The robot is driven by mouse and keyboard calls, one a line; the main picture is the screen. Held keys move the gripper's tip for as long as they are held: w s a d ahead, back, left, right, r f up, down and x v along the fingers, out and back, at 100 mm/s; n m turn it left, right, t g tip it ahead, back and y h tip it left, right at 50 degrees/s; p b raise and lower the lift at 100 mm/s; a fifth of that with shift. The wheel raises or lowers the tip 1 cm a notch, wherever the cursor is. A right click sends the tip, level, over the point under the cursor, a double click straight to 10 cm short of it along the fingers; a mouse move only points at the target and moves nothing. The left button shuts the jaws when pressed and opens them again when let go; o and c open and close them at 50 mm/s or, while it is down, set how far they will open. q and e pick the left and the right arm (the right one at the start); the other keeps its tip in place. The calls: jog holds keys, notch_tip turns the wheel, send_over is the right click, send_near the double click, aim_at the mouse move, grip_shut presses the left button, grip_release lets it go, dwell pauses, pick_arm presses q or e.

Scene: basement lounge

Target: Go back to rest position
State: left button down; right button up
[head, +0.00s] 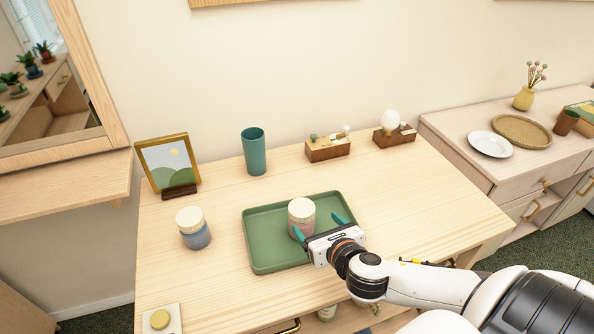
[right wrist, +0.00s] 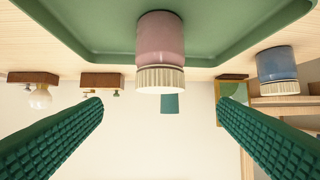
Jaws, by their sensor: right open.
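My right gripper (head: 326,226) is over the green tray (head: 274,259) in the head view, its teal fingers spread apart. A pink jar with a cream ribbed lid (head: 301,212) stands upright on the tray, close to the fingers. In the right wrist view the two fingers (right wrist: 160,130) are wide apart, with nothing held between them. The pink jar (right wrist: 160,48) appears upside down there, on the tray (right wrist: 84,38). My left gripper is in neither view.
On the wooden table (head: 225,285) are a blue jar (head: 194,229), a framed picture (head: 168,165), a teal cup (head: 254,152) and two small wooden blocks with ornaments (head: 328,149), (head: 396,137). A cabinet (head: 455,145) with a white plate (head: 490,144) stands at right. The table's right part is clear.

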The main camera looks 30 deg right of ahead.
jog(key=s+a+f+m+g, duration=0.1)
jog(key=s+m, duration=0.1)
jog(key=m, duration=0.3)
jog(key=s+a+f+m+g, duration=0.1)
jog(key=s+f+m+g, duration=0.1)
jog(key=m, duration=0.4)
jog(key=s+a+f+m+g, duration=0.1)
jog(key=s+f+m+g, duration=0.1)
jog(key=m, duration=0.3)
jog(key=shift+s+a+f+m, duration=0.15)
jog(key=shift+s+a+m, duration=0.2)
jog(key=shift+s, duration=0.35)
jog(key=s+a+f+m+g+y, duration=0.3)
jog(key=s+a+m+g, duration=0.45)
jog(key=m, duration=0.75)
notch_tip(320, 180, down, 25)
jog(key=s+d+t, duration=0.1)
jog(key=s, duration=0.2)
jog(key=s+d+f, duration=0.3)
jog(key=s+f, duration=1.2)
jog(key=f, duration=0.1)
jog(key=shift+s+f+g+h, duration=0.3)
jog(key=shift+s+f+g, duration=0.1)
jog(key=shift+g, duration=0.05)
